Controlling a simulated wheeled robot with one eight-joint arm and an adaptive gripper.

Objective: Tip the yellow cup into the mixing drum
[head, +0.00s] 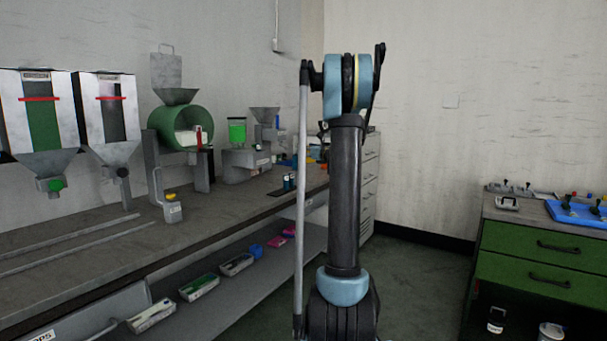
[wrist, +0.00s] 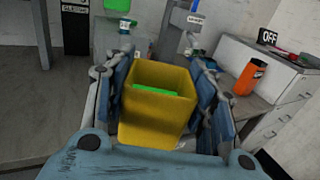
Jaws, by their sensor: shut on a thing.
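My gripper (wrist: 162,72) is shut on the yellow cup (wrist: 155,133) in the wrist view, with a blue-padded finger on each side of it. The cup's open top faces the camera, and bright green material (wrist: 158,91) shows inside. In the head view my arm stands in the middle and my gripper cannot be made out. The mixing drum (head: 161,120) is the green cylinder on the bench at the left, below a grey funnel. Its open side faces the room, and a white part shows at its mouth. The drum cannot be made out in the wrist view.
Two white hoppers (head: 106,110) hang at the left. A small machine with a green container (head: 237,130) stands right of the drum. A scale-like device (head: 170,212) sits on the bench (head: 100,235). An orange bottle (wrist: 250,77) stands right of the cup. A green drawer cabinet (head: 530,255) is far right.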

